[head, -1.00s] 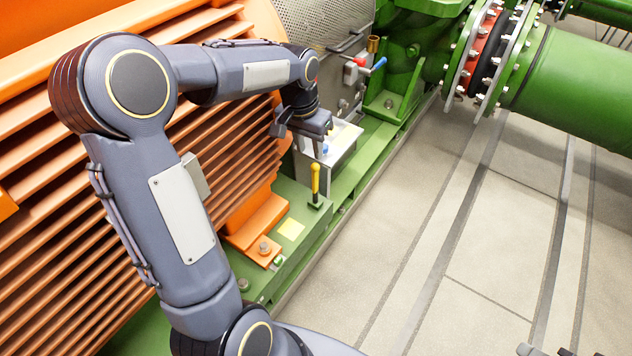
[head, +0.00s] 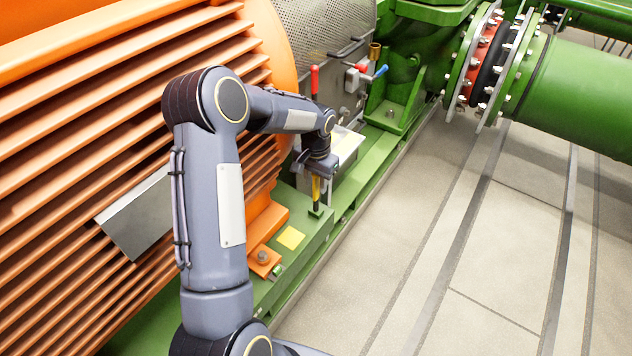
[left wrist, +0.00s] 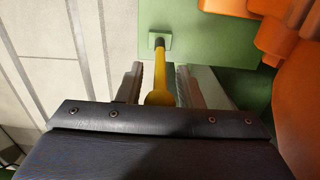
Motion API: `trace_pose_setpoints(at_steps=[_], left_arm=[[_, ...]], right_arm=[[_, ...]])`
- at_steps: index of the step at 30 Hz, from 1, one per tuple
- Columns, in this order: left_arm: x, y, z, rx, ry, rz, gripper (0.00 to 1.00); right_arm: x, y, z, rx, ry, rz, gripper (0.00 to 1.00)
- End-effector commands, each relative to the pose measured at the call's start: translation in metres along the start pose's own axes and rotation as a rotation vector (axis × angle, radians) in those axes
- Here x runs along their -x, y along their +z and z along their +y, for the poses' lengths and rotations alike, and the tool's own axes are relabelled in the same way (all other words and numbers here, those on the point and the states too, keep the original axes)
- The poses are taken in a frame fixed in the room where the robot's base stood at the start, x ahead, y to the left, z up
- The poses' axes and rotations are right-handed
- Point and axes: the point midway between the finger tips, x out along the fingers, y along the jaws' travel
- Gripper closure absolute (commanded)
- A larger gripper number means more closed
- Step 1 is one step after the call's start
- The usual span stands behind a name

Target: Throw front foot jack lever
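The jack lever (head: 316,190) has a yellow grip and a dark lower stem. It stands on the green base rail near the orange foot (head: 265,258). My left gripper (head: 317,175) is over the top of the lever and hides its upper end in the head view. In the left wrist view the yellow lever (left wrist: 160,78) stands between the two fingers of my left gripper (left wrist: 158,88). A gap shows on both sides, so the fingers are open around it and not closed on it. My right gripper is not in view.
A metal box (head: 347,145) is just behind the lever. A red-handled lever (head: 314,80) and a blue valve handle (head: 379,72) are farther back. The orange finned motor housing (head: 80,130) lies to the left. The floor (head: 400,270) on the right is clear.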

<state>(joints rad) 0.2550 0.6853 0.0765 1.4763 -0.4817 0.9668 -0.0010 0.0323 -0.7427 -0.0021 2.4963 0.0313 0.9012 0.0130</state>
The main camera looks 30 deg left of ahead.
Motion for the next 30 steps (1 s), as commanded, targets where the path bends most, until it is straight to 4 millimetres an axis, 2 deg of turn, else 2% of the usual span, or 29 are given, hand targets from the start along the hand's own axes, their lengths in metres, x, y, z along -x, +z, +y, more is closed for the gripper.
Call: trace_pose_setpoints(at_steps=[7, 15, 30], left_arm=[[-0.0010, 0.0001, 0.0001, 0.000, 0.000, 0.000, 0.67], [-0.0007, 0.0000, 0.0002, 0.000, 0.000, 0.000, 1.00], [-0.0013, -0.0004, 0.0050, -0.005, -0.034, 0.001, 1.00]], right_arm=[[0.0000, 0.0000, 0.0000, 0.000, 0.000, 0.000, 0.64], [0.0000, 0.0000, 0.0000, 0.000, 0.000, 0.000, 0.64], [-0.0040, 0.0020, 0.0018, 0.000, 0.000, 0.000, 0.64]])
